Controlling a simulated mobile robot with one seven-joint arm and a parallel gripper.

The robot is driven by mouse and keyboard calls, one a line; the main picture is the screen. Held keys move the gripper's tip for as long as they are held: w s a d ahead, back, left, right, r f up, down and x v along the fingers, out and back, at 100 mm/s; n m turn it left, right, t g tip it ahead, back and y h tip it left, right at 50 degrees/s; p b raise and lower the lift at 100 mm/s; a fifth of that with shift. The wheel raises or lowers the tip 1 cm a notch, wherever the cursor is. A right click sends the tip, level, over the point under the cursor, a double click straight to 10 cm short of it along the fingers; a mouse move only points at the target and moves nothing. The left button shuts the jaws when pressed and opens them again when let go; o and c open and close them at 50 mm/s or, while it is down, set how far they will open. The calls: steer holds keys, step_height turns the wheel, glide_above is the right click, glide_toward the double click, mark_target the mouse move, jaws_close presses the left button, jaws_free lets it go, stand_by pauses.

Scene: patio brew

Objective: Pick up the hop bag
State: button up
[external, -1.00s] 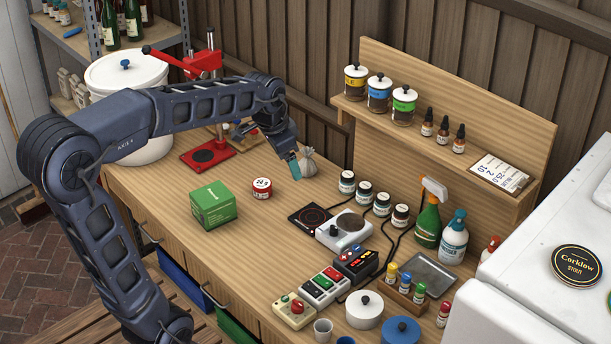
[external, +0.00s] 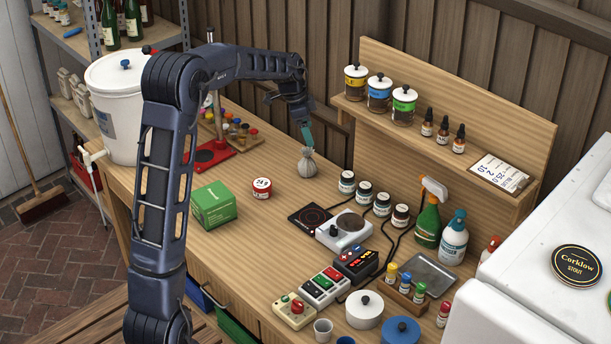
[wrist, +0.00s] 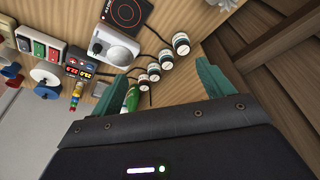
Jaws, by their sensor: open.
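The hop bag (external: 307,166) is a small grey-white pouch with a tied neck. It stands upright on the wooden bench, near the back edge. My gripper (external: 307,136) points down just above the bag's neck in the external view. I cannot tell whether a fingertip touches the neck. In the wrist view my gripper (wrist: 170,72) has its two teal fingers spread wide, with nothing seen between them but the bench and items farther off. The bag does not show in the wrist view.
A black hot plate (external: 310,218), a white stirrer plate (external: 343,231) and several dark jars stand to the right. The red press base (external: 207,158) is behind left.

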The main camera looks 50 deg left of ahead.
steer(key=m+h, duration=0.1)
steer(key=m, duration=0.1)
glide_toward(306, 163)
steer(key=a+f, duration=0.1)
steer(key=a, duration=0.1)
steer(key=x, duration=0.6)
steer(key=shift+w, duration=0.15)
steer(key=x, duration=0.5)
steer(key=shift+w+d+r, duration=0.1)
steer(key=shift+w, duration=0.3)
steer(key=c, duration=1.1)
steer(key=shift+o, duration=0.2)
steer(key=shift+r+h, duration=0.15)
steer(key=shift+h, duration=0.15)
